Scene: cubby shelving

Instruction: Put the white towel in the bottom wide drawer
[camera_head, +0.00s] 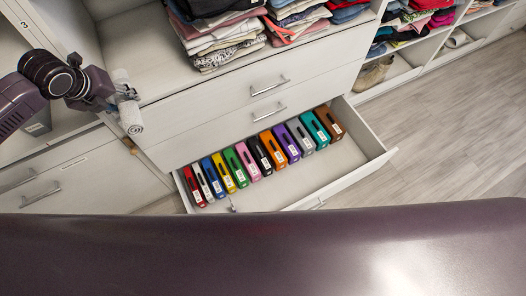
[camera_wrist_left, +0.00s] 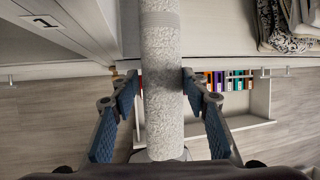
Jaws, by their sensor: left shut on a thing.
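The white towel is a rolled, textured cylinder; it shows in the head view (camera_head: 130,115) and lengthwise in the left wrist view (camera_wrist_left: 163,85). My left gripper (camera_head: 122,97) is shut on it, with a blue-padded finger on each side in the left wrist view (camera_wrist_left: 162,90). The towel hangs in the air at the left of the drawer unit. The bottom wide drawer (camera_head: 345,185) is pulled open at the lower centre, lower right of the towel. A row of several coloured boxes (camera_head: 265,155) stands in it, with bare floor toward its front and right. My right gripper is out of view.
Two closed drawer fronts with handles (camera_head: 268,87) sit above the open drawer. Stacks of folded clothes (camera_head: 225,40) lie on the shelf above. A closed cabinet with handles (camera_head: 40,195) is at the left. The wooden floor (camera_head: 440,120) at the right is clear.

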